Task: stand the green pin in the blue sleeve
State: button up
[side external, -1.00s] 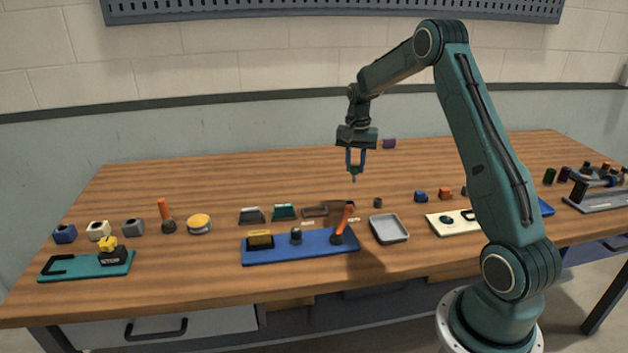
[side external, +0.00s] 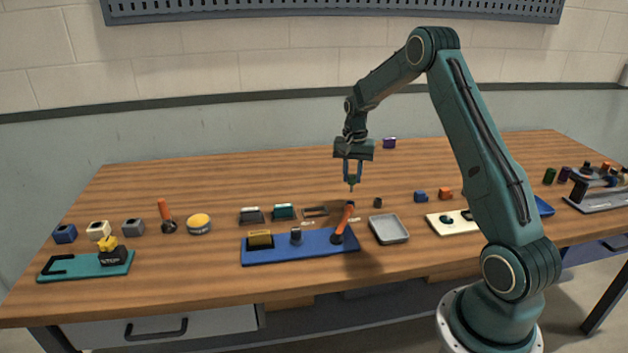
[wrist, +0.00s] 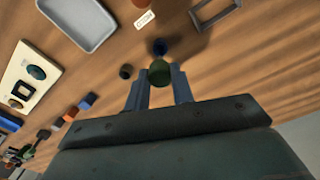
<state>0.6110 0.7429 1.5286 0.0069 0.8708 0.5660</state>
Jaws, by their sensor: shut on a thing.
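My gripper (side external: 352,172) hangs above the middle of the table, its jaws shut on the green pin (side external: 352,187). In the wrist view the pin's rounded green body (wrist: 159,72) shows between the two fingertips (wrist: 159,88). Its lower end is out of sight there, and in the side view the pin is apart from the table. A small dark blue round thing (wrist: 159,47), apparently the blue sleeve, stands just beyond the pin in the wrist view. In the side view I cannot make the sleeve out clearly; it seems hidden near the orange handle.
A small dark round piece (side external: 378,202) stands close by. A grey tray (side external: 374,235) and a blue board (side external: 282,257) with an orange-handled tool (side external: 347,216) lie in front. A blue block (side external: 421,197) and orange block (side external: 445,193) are to the right. The table behind is mostly clear.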

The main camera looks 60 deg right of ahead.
aim_at(351, 190)
jog(key=shift+f, duration=3)
jog(key=shift+f, duration=0.15)
jog(key=o, duration=1.4)
jog(key=shift+o, duration=0.2)
jog(key=shift+r, duration=0.2)
jog(key=shift+r, duration=3.3)
jog(key=shift+a+r, duration=0.1)
jog(key=shift+r, duration=0.05)
